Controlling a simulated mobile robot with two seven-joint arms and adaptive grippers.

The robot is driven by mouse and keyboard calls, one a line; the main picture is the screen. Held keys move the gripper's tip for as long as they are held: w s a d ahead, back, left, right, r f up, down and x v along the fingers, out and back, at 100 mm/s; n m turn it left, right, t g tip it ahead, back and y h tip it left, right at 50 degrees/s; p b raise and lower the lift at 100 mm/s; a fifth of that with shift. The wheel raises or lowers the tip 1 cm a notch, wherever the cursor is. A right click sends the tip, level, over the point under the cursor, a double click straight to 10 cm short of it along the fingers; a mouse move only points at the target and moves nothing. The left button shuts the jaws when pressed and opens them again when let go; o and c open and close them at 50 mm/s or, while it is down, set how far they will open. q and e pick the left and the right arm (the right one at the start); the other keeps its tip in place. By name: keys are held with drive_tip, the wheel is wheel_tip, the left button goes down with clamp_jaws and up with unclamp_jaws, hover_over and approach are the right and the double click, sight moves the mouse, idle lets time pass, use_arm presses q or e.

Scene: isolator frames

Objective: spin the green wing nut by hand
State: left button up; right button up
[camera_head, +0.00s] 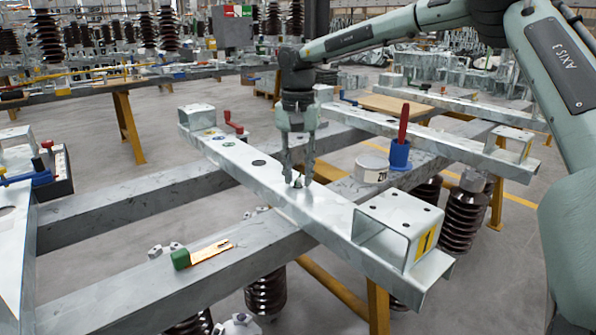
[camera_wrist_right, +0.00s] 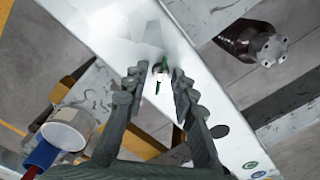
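The wing nut (camera_wrist_right: 159,86) shows in the right wrist view as thin green wings around a bright stud on the pale metal beam (camera_wrist_right: 206,78). In the head view it is a small, mostly hidden shape between my fingertips on the beam (camera_head: 263,185). My right gripper (camera_head: 298,181) points down at the beam. In the right wrist view its fingers (camera_wrist_right: 158,80) stand apart on either side of the wing nut, with a gap visible on both sides. I cannot tell how high the tips are above the beam. My left gripper is not in view.
A box-shaped bracket (camera_head: 397,222) stands at the beam's near end, and another (camera_head: 197,117) at its far end. A blue holder with a red-handled tool (camera_head: 401,140) and a white tape roll (camera_head: 371,169) lie to the right. A green-ended brush-like tool (camera_head: 203,254) lies on the lower beam.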

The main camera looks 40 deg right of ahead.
sight(298, 177)
drive_tip(key=shift+o, duration=0.7)
drive_tip(key=shift+r, duration=0.1)
drive_tip(key=shift+r, duration=0.2)
wheel_tip(298, 177, up, 12)
drive_tip(key=shift+f, duration=0.25)
